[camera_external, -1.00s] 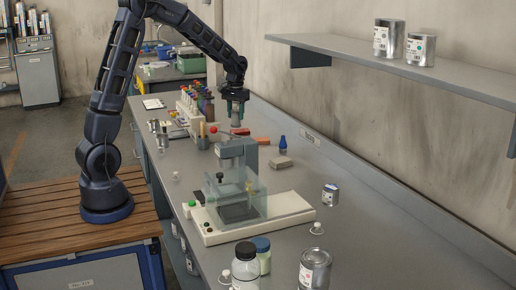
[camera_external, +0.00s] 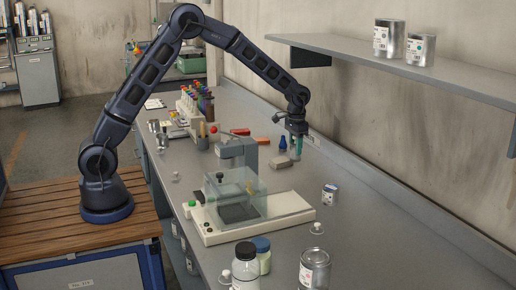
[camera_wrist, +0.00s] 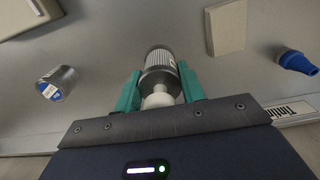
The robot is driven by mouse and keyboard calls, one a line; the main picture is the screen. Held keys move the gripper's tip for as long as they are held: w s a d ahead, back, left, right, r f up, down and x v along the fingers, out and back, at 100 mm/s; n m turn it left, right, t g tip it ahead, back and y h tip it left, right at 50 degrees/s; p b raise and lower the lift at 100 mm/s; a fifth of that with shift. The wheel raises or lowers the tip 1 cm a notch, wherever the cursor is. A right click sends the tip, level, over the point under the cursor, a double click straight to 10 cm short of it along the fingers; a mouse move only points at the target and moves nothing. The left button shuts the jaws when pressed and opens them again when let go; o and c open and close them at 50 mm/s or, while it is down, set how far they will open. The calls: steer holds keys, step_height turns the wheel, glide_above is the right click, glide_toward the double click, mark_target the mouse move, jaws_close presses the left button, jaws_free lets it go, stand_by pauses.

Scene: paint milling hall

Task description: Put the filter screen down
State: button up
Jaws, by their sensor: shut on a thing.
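The filter screen (camera_wrist: 160,62) is a ribbed grey metal cylinder with a white rounded end. My gripper (camera_wrist: 160,88) is shut on it, with one teal finger on each side. The screen is hard to make out between the fingers there. I cannot tell whether it touches the bench top.
The mill with a clear guard (camera_external: 237,188) stands left of my gripper. A shelf (camera_external: 350,55) overhangs along the wall. Bench (camera_external: 375,235) between tin and wall is bare.

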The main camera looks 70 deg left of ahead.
steer(key=shift+f, duration=3.5)
steer(key=shift+f, duration=0.15)
steer(key=o, duration=1.1)
